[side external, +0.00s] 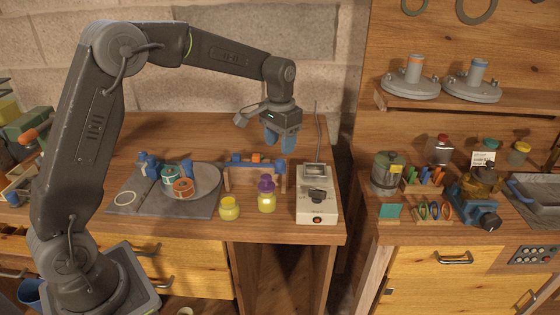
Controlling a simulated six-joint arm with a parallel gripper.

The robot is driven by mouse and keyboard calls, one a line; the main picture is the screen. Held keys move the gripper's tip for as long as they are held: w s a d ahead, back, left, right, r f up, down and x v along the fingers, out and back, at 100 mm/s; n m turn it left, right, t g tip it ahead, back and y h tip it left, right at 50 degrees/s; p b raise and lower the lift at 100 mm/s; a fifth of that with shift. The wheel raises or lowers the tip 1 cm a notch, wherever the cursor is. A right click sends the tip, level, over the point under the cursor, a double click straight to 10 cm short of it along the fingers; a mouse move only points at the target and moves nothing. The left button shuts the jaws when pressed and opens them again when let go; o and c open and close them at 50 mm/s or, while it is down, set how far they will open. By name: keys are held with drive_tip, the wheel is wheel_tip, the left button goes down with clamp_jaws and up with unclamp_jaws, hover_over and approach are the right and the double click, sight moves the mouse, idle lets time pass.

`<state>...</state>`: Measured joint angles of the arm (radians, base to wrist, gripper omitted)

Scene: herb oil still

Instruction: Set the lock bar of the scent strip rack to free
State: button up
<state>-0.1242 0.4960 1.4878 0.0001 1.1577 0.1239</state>
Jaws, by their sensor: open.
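A small low rack (254,166) stands near the back of the left bench, with wooden end posts, a blue bar across the top and orange pieces on it. It looks like the scent strip rack, but no label or lock mark is readable, so I cannot tell the lock bar's setting. My gripper (280,146), with blue fingers pointing down, is open and appears empty. It hangs above and near the rack's right end, apart from it as far as this view shows.
In front of the rack stand a yellow jar (229,208) and a purple-capped bottle (267,196). A white device (317,200) stands to the right. A grey tray (206,199) with spools lies left. A gap separates the right bench (400,235).

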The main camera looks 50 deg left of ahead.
sight(280, 160)
wheel_tip(280, 160, down, 6)
idle(0.5)
clamp_jaws()
idle(0.3)
